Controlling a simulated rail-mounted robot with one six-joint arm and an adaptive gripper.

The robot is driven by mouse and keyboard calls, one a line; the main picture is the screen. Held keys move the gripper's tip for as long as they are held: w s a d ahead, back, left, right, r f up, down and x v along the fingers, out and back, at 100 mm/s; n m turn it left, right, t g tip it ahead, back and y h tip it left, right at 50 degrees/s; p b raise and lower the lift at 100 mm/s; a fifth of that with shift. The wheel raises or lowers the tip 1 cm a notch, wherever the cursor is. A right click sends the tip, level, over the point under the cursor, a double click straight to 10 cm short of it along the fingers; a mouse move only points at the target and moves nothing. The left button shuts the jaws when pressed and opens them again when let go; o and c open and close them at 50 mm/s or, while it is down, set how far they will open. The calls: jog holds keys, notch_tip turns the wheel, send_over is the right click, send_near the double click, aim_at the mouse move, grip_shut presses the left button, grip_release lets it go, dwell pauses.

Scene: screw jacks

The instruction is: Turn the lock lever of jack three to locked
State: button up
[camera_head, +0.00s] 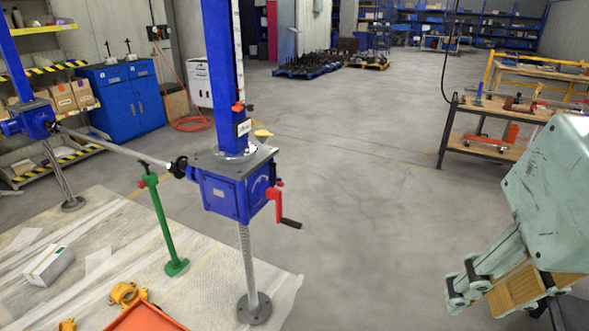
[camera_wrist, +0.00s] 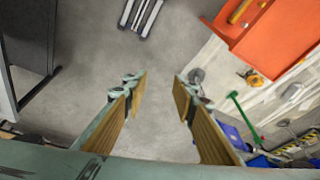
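A blue screw jack (camera_head: 232,187) stands near the middle of the head view, with a blue column above and a threaded spindle below. A red crank (camera_head: 275,203) with a black grip is on its right side, with a small red part just above it. I cannot tell which part is the lock lever or which jack is number three. A second blue jack (camera_head: 30,118) is at the left. My gripper (camera_wrist: 160,82) is open and empty in the wrist view, over bare floor. In the head view it (camera_head: 515,285) is at the lower right, well apart from the jacks.
A shaft (camera_head: 110,145) joins the two jacks. A green stand (camera_head: 162,225) rises from the pale sheet (camera_head: 100,255). An orange tray (camera_head: 145,317) and yellow-orange clamps (camera_head: 128,295) lie in front. A workbench (camera_head: 500,115) stands at right. The floor between is clear.

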jog(key=w+a+f+m+g+y, duration=0.15)
jog(key=w+a+m+y, duration=0.25)
jog(key=w+a, duration=0.7)
jog(key=w+a+f+m+g+y+p, duration=0.1)
jog(key=w+a+f+m+y, duration=0.3)
jog(key=w, duration=1.2)
jog(key=w+a+f+m+g+y, duration=0.1)
jog(key=w+a+m+g+y, duration=0.2)
jog(key=w+a, duration=0.8)
jog(key=w+f+m+t+y, duration=0.2)
jog(key=w+f+m, duration=0.35)
jog(key=w, duration=0.85)
jog(key=m+t+y+p, duration=0.1)
jog(key=m+t+y, duration=0.2)
jog(key=m+t, duration=0.5)
send_near(283, 185)
jog(key=d+m+g, duration=0.1)
jog(key=d, duration=0.1)
jog(key=shift+d, duration=0.35)
jog(key=shift+a, duration=0.15)
jog(key=shift+b+x, duration=0.7)
jog(key=shift+x, duration=6)
jog(key=shift+r, duration=0.1)
jog(key=shift+c, duration=0.9)
